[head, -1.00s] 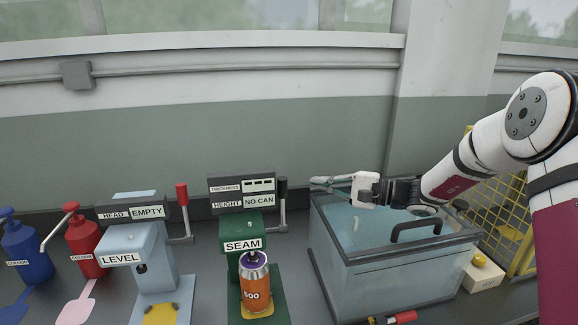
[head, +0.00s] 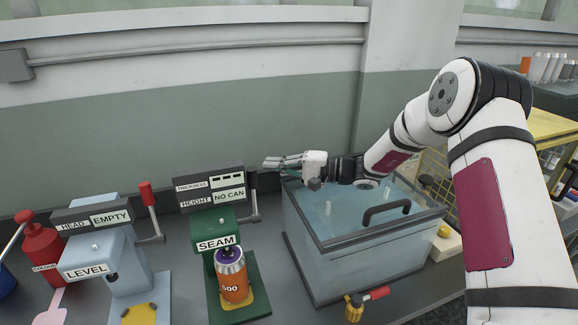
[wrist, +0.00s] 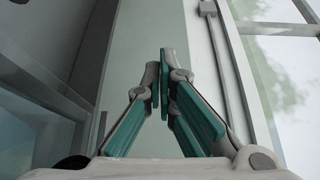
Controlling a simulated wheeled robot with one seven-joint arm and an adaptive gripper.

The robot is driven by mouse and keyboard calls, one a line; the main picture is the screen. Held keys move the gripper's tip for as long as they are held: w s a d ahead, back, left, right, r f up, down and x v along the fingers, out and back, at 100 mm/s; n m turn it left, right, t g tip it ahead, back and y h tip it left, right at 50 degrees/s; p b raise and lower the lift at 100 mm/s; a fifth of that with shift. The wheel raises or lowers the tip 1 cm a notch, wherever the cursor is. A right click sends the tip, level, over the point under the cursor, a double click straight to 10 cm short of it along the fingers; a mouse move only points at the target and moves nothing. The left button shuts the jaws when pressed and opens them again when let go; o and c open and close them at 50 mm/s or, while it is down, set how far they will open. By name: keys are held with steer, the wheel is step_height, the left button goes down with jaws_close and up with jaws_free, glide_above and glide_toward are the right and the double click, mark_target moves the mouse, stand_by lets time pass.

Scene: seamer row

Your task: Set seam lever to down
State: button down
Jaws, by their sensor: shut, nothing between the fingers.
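The green seam machine (head: 238,268) stands on the bench with a SEAM label, and its display reads NO CAN. Its seam lever (head: 254,203) is on the machine's right side, with a dark handle pointing up. An orange can (head: 232,276) stands upright on the machine's yellow plate. My gripper (head: 265,163) is shut and empty, its fingertips pointing left close to the top of the lever handle in the head view. I cannot tell whether they touch. In the wrist view the closed fingers (wrist: 165,58) show against the wall; the lever is not seen there.
The blue level machine (head: 112,258), with its red-handled lever (head: 148,196), stands to the left. A glass-lidded tank (head: 350,250) stands right of the seam machine, below my gripper. A yellow and red tool (head: 362,302) lies in front of it. A red bottle (head: 42,250) is far left.

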mark_target(253, 191)
steer(key=shift+s+a+p, duration=0.5)
steer(key=shift+s+a, duration=0.15)
steer(key=shift+s, duration=0.2)
steer(key=shift+s+a+p, duration=0.5)
steer(key=shift+s+a, duration=0.15)
steer(key=shift+s, duration=0.2)
steer(key=s, duration=0.1)
steer(key=s+p, duration=0.1)
steer(key=s+d+p, duration=0.1)
steer(key=shift+r, duration=0.25)
